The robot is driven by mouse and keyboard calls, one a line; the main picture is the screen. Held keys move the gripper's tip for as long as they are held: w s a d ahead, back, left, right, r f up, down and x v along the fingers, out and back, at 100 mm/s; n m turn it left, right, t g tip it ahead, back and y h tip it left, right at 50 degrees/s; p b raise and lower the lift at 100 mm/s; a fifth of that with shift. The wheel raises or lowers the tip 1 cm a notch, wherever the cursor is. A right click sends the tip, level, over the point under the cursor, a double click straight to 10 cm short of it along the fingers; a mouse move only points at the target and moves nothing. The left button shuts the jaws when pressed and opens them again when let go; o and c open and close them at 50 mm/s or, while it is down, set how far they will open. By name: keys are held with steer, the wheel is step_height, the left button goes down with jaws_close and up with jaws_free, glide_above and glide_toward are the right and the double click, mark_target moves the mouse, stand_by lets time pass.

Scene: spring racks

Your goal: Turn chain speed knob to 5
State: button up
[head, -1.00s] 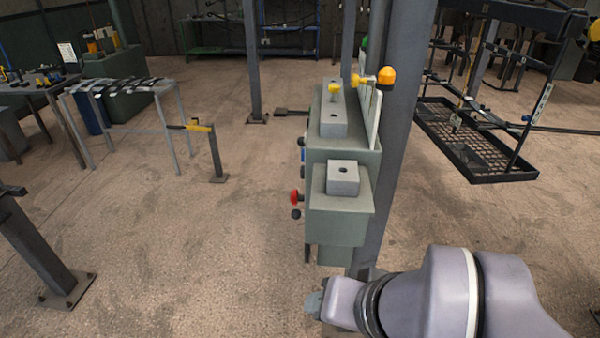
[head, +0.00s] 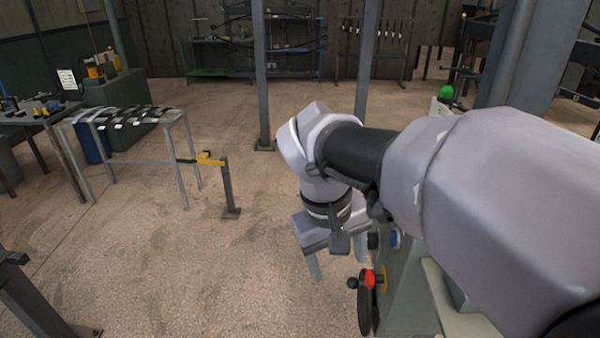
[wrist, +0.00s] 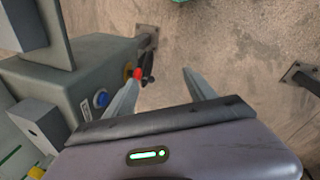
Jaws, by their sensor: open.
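The grey-green control box (head: 408,295) stands at the lower right of the head view, partly hidden by my arm. Its left-facing side carries a blue button (head: 394,238), a dark round control (head: 373,241), a red knob (head: 370,279) on a yellow disc and a small black knob (head: 352,283). No label or scale is readable, so I cannot tell which is the chain speed knob. My gripper (head: 338,270) is open and empty, pointing down just left of the box. In the wrist view, the blue button (wrist: 101,99) and red knob (wrist: 137,73) lie near the left finger.
A dark wheel-like disc (head: 365,312) sits beside the red knob. A short post with a yellow top (head: 229,190) and a rack table (head: 135,118) stand to the left. Grey columns (head: 262,80) rise behind. The floor left of the box is clear.

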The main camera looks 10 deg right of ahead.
steer(key=w+d+f+n+g+h+p, duration=0.1)
steer(key=w+d+n+g+h+p, duration=0.2)
steer(key=w, duration=0.8)
steer(key=w+a+f+n+h+p, duration=0.35)
steer(key=w+f+h, duration=0.35)
steer(key=w+f, duration=0.25)
steer(key=h+b, duration=0.2)
glide_toward(371, 241)
steer(key=w+f+x, duration=0.1)
steer(key=x, duration=0.8)
steer(key=shift+w+a+f+n, duration=0.15)
steer(key=shift+w+a+n, duration=0.15)
steer(key=shift+w, duration=0.15)
steer(key=c, duration=1.4)
